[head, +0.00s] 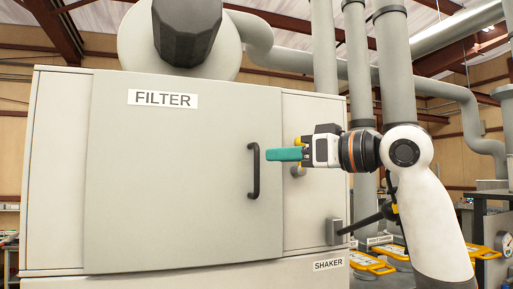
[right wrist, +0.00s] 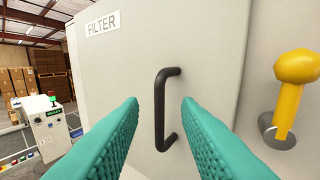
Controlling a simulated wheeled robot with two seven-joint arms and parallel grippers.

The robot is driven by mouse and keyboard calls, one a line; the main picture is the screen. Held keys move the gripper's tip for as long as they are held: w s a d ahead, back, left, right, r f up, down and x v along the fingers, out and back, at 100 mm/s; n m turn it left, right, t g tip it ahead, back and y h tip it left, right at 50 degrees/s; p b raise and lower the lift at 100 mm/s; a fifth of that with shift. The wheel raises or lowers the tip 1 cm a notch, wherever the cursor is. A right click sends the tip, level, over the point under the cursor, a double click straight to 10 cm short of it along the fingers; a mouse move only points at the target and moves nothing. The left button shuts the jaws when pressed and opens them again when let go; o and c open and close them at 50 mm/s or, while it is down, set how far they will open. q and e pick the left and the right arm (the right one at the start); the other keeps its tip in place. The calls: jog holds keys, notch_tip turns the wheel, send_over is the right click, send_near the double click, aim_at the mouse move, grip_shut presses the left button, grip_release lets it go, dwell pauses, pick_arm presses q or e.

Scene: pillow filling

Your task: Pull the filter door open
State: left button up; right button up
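The filter door (head: 170,190) is a flat grey panel with a FILTER label, and it looks closed in the head view. Its black vertical bar handle (head: 253,170) sits near the door's right edge. My right gripper (head: 268,155) has teal fingers and points left, with its tips close to the handle in the head view. In the right wrist view the two fingers (right wrist: 160,105) are spread apart, and the handle (right wrist: 162,110) shows in the gap between them, ahead of the tips. Nothing is gripped. My left gripper is in neither view.
A yellow-knobbed lever (right wrist: 293,85) is to the right of the handle. A SHAKER label (head: 328,265) and a dark lever (head: 365,222) are lower right. Yellow items (head: 372,263) lie behind my right arm. A small machine (right wrist: 55,130) stands at the left.

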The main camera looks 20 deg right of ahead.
aim_at(263, 154)
jog(key=p+x, duration=0.2)
jog(key=x, duration=0.3)
jog(key=shift+a+r, duration=0.1)
jog(key=shift+r, duration=0.05)
jog(key=shift+x, duration=0.75)
jog(key=shift+w+f, duration=0.1)
jog(key=shift+f, duration=0.1)
grip_shut()
